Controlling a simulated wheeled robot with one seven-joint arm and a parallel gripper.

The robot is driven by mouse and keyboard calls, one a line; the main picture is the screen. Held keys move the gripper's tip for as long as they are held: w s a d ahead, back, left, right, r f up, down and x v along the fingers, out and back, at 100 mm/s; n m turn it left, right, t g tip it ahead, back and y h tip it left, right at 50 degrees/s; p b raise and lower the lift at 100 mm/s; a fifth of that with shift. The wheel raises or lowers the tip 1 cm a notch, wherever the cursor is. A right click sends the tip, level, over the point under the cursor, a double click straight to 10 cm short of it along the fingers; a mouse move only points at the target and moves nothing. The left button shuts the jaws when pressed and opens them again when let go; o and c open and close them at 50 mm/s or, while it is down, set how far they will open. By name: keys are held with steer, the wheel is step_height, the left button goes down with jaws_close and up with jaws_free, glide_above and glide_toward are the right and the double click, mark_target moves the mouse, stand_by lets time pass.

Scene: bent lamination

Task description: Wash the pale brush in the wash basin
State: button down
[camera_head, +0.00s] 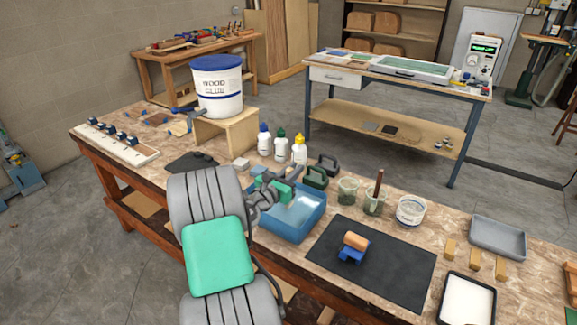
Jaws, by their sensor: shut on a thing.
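The wash basin (318,226) is a blue open tub with pale water, near the middle of the workbench. My gripper (279,193) is over the basin's left back part, low near the rim. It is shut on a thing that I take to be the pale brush. The brush itself is mostly hidden behind my gripper and wrist, so I cannot tell whether its bristles touch the water. My grey arm with a green cover fills the front left of the basin.
Right of the basin are a dark mat (395,277) with a block on it, glass jars, one holding a brown handle (378,182), and a white tub (410,210). Behind stand several bottles (281,146) and dark weights. A glue bucket (218,92) stands on a wooden stand at left.

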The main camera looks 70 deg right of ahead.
steer(key=w, duration=0.4)
steer(key=w+d, duration=0.1)
steer(key=w, duration=0.1)
stand_by(0.5)
steer(key=s+a+p, duration=0.1)
steer(key=s+p, duration=0.2)
steer(key=s, duration=0.3)
stand_by(0.4)
